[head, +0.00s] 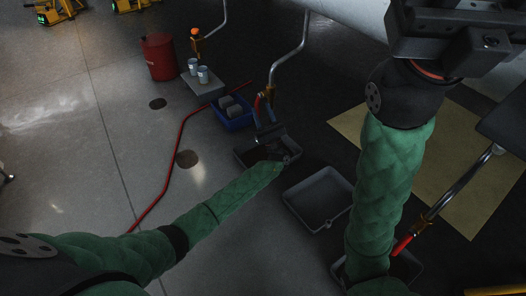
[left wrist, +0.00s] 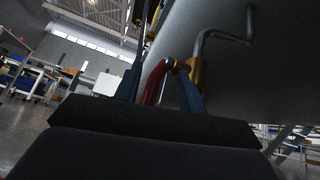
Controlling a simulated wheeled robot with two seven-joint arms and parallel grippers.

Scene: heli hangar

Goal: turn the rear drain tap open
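A drain tap (head: 258,104) with a red lever hangs at the lower end of a bent metal pipe under the pale hull. My left gripper (head: 268,128) is at this tap, just above a grey tray. In the left wrist view, the red lever (left wrist: 155,82) and brass valve body (left wrist: 196,71) show close up. The two blue fingers stand apart, with the lever between them and a gap beside it; contact cannot be made out. My right arm's dark end (head: 455,35) is at the top right; its fingers cannot be made out.
Grey trays (head: 320,199) lie on the floor below the pipes. A blue crate (head: 233,119), red bucket (head: 159,57) and grey stand with cans (head: 203,82) are at upper left. Another tap with a red lever (head: 402,245) is at right. A red hose (head: 165,185) crosses the floor.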

